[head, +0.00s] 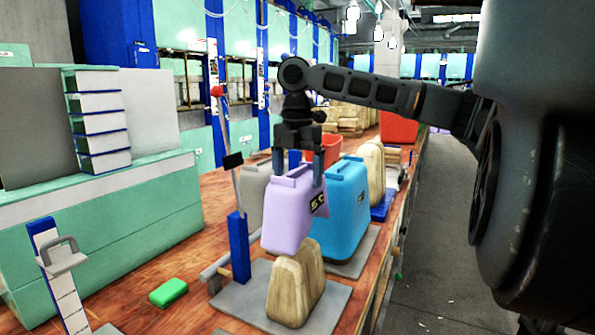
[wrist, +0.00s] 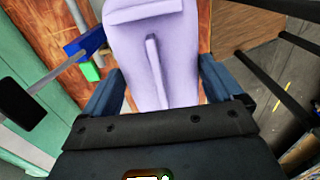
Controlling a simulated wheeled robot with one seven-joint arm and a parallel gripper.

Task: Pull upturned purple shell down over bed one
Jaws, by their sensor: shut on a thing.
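The purple shell (head: 290,217) hangs upright in the air in the head view, above a pale wooden block form (head: 294,288) on a grey base plate (head: 243,300). My gripper (head: 299,165) is shut on the top of the shell from above. In the wrist view the purple shell (wrist: 150,55) fills the middle, with its ridge between my fingers (wrist: 160,97). The shell's lower edge overlaps the top of the wooden form in the head view; I cannot tell whether they touch. No bed number is readable.
A blue post with a red-knobbed lever (head: 237,235) stands left of the form. A blue shell (head: 346,215) and a grey shell (head: 252,195) stand behind. A green block (head: 168,292) lies on the wooden table at left. The table's right edge is close.

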